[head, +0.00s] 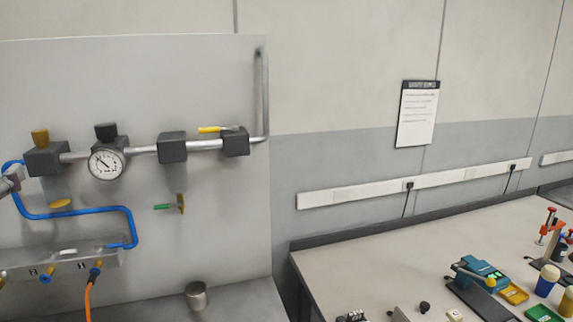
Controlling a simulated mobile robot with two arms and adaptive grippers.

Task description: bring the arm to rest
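Neither of my grippers shows in the head view, and no arm of mine can be clearly made out. A grey metal piece at the left edge is cut off, and I cannot tell what it belongs to. A grey panel (225,95) fills the left side. It carries a pipe with dark blocks, a round gauge (106,163), a yellow-handled valve (236,141) and a green-handled valve (170,206). A blue hose (85,211) bends below the pipe to a grey manifold (65,262).
A metal cup (196,295) stands at the panel's foot. A workbench (370,262) at the right holds a teal device (480,272), a yellow tray (514,293), a green tray (543,313) and small parts. A white socket strip (345,195) and a clipboard (417,115) are on the wall.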

